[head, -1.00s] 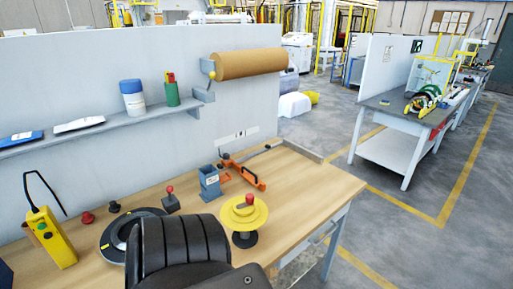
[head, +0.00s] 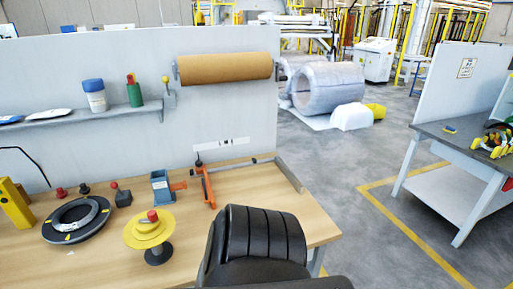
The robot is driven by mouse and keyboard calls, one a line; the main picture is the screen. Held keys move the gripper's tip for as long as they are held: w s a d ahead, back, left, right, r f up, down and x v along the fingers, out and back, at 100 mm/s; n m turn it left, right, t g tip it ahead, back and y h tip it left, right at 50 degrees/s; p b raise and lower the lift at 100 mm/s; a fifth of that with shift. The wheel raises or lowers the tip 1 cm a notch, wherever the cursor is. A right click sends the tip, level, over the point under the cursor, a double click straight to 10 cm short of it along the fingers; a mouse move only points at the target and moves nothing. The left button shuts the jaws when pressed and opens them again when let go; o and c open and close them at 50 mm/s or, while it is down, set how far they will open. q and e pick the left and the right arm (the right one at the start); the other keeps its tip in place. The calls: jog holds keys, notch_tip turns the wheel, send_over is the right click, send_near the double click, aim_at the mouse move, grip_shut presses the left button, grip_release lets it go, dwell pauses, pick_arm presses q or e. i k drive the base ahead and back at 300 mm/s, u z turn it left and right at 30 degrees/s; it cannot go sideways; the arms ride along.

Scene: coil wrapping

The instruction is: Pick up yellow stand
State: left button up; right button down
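The yellow stand (head: 150,232) stands upright on the wooden workbench (head: 95,265) near its front edge. It has a round yellow disc, a smaller stepped yellow top with a red knob, and a dark round base. Neither of my grippers shows in the head view.
A black ring (head: 76,221) lies left of the stand. Behind are a blue-grey block (head: 161,187) and an orange tool (head: 206,187). A yellow control box (head: 14,204) stands at far left. A brown roll (head: 225,67) hangs on the panel. Open floor lies right.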

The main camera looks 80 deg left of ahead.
aim_at(152, 236)
jog(key=i, duration=1)
jog(key=u, duration=3.45)
